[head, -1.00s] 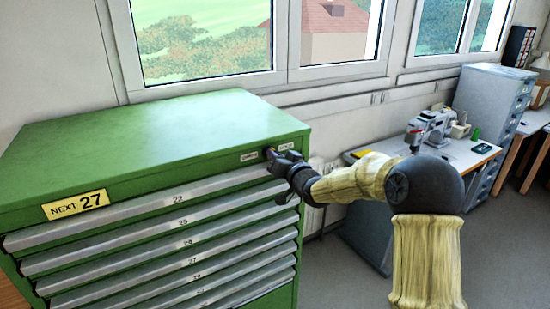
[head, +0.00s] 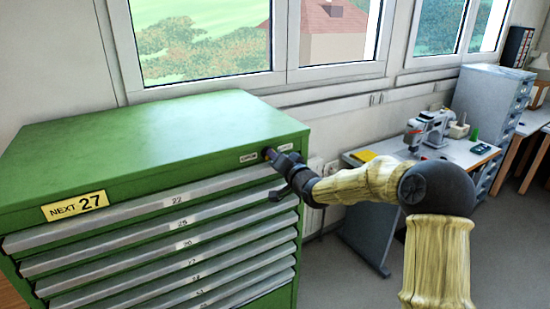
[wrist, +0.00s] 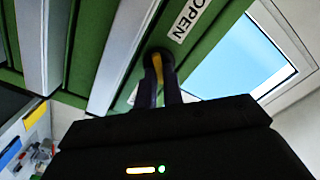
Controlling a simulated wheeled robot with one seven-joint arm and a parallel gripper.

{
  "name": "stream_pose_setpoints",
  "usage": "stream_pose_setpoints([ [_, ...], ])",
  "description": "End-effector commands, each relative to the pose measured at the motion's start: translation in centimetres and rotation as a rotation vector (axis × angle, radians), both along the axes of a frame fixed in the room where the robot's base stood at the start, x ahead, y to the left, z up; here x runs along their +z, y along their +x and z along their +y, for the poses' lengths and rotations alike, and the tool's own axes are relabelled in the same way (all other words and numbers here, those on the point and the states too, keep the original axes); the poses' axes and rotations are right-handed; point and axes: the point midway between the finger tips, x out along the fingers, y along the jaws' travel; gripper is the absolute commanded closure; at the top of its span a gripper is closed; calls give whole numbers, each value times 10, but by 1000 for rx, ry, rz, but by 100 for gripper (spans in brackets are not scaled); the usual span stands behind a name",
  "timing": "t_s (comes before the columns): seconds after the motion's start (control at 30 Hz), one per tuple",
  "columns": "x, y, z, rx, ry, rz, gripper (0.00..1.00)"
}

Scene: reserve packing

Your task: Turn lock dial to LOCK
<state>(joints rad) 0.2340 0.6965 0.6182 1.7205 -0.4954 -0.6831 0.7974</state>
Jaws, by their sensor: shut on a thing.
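The lock dial (wrist: 154,56) is a small dark knob on the top front rail of the green cabinet (head: 150,140), near its right corner. A yellow stripe shows on or beside it in the wrist view. The OPEN label (wrist: 187,18) is beside the dial in the wrist view. In the head view, small labels sit either side: one left (head: 250,156) and one right (head: 286,147), both too small to read surely. My gripper (head: 272,157) is at the dial; its fingers (wrist: 162,80) are shut on it and hide part of it. The dial's exact setting is unclear.
Grey drawer fronts (head: 170,205) run below the rail. A desk (head: 440,150) with a white machine (head: 432,128) stands behind my arm.

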Motion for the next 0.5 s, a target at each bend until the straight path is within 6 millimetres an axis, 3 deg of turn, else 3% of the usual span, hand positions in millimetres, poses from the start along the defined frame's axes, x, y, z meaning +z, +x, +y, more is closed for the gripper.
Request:
stream_pose_setpoints([
  [0.07,0,0,-1,-3,2,1,100],
  [0.1,0,0,-1,-3,2,1,87],
  [0.2,0,0,-1,-2,1,2,69],
  [0.5,0,0,-1,-1,0,0,69],
])
